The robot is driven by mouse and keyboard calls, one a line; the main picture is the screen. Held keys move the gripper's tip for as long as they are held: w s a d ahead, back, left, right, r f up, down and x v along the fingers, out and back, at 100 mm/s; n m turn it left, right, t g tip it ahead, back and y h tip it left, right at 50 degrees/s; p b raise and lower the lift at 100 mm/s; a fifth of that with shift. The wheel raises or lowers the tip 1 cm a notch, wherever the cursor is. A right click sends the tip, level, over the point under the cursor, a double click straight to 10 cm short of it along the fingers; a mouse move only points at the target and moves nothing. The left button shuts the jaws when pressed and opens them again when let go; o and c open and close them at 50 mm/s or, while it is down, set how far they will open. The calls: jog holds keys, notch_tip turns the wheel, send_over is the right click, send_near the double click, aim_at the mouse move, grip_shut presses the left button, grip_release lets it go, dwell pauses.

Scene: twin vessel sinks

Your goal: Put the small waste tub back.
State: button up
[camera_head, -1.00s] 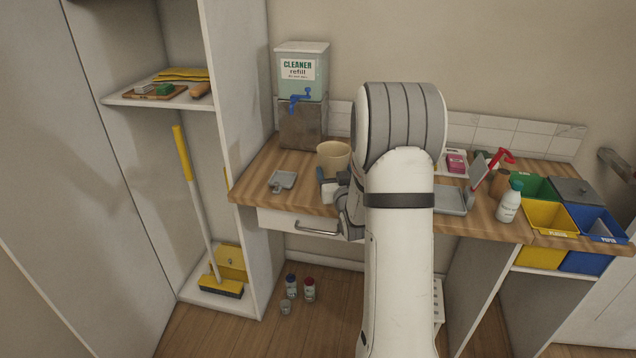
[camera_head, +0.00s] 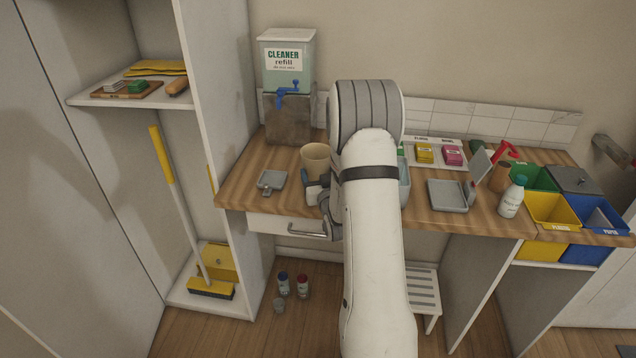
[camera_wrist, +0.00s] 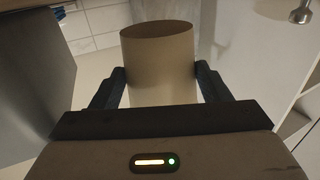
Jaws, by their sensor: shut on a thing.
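The small waste tub (camera_head: 316,158) is a plain tan, open-topped round tub. In the head view it shows above the left part of the wooden counter, right of a small grey tray. My gripper (camera_head: 318,188) is at its near side, partly hidden by my arm. In the wrist view the tub (camera_wrist: 158,65) stands nearly upright between the two dark fingers of my gripper (camera_wrist: 160,80), which are shut on it. The tub's bottom is hidden by my gripper, so I cannot tell whether it touches the counter.
The cleaner refill dispenser (camera_head: 288,75) stands behind the tub. The small grey tray (camera_head: 271,180) lies to its left. A drawer handle (camera_head: 307,232) juts out below. Right of my arm are a grey tray (camera_head: 447,196), a white bottle (camera_head: 512,198) and colored bins (camera_head: 551,211).

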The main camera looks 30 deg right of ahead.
jog(key=shift+f, duration=1.55)
jog(key=shift+f, duration=0.2)
jog(key=o, duration=1)
jog(key=shift+r, duration=0.1)
